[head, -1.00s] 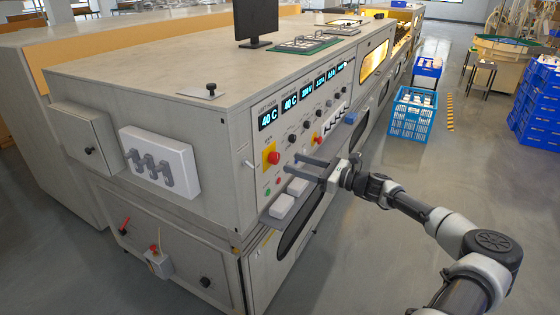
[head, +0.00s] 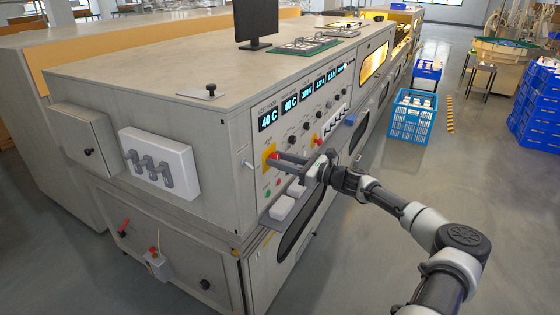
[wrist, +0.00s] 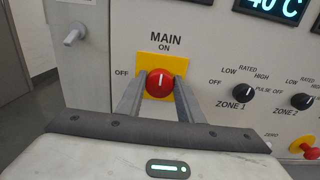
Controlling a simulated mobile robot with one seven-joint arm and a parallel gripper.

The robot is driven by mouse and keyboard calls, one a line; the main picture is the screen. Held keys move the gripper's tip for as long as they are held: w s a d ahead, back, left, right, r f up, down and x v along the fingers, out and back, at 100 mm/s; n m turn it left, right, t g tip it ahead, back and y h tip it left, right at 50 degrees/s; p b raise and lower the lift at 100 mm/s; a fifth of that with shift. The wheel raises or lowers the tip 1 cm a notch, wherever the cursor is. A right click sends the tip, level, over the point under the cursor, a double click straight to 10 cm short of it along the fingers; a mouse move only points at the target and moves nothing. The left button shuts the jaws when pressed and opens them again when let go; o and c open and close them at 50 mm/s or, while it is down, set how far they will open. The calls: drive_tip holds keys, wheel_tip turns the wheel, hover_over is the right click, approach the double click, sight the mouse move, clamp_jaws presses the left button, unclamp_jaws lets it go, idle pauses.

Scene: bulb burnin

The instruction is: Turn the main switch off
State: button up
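The main switch (wrist: 160,84) is a red round knob on a yellow plate, under the word MAIN on the cabinet's control panel. Its white mark points straight up to ON; OFF is printed at the left. In the head view the yellow plate (head: 268,158) shows at the near end of the panel, with the knob mostly hidden by my fingers. My gripper (wrist: 161,88) faces the panel with one finger on the left and one on the right of the knob. The fingers stand apart with the knob between their tips; I cannot tell whether they touch it.
The ZONE 1 knob (wrist: 243,92) and ZONE 2 knob (wrist: 302,101) are to the right of the switch. A red knob (wrist: 308,151) sits lower right. A handle (wrist: 75,34) juts out at the left. White boxes (head: 282,207) sit on a ledge below the panel.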

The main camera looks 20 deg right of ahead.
idle(0.3)
drive_tip(key=shift+s+a+f+n+b, duration=0.15)
drive_tip(key=shift+n+b, duration=2.6)
drive_tip(key=shift+n, duration=1.7)
drive_tip(key=shift+f+n+b, duration=0.1)
drive_tip(key=shift+n+b, duration=2.65)
drive_tip(key=shift+n, duration=1.7)
drive_tip(key=o, duration=1)
drive_tip(key=shift+o, duration=0.2)
drive_tip(key=p+v, duration=0.3)
drive_tip(key=v, duration=1.4)
drive_tip(key=shift+s, duration=0.2)
